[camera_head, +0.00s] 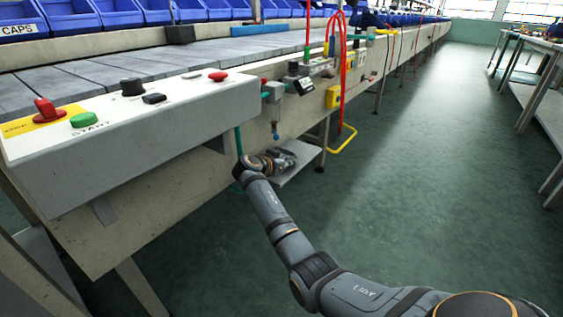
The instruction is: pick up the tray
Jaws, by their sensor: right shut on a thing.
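A flat grey tray (302,164) shows low beside the conveyor line's side, below the control box. My right gripper (287,158) is at the tray's near left edge and is shut on it. The fingers are small in this view, and the gripper and wrist hide part of the tray's left side. I cannot tell whether the tray rests on a support or hangs free. My left gripper is not in view.
The conveyor line (140,235) runs along the left, with a control box (150,125) carrying red, green and black buttons. Blue bins (70,16) line its back. Red hoses (340,70) hang past the tray. The green floor (420,170) on the right is clear up to the tables (535,95).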

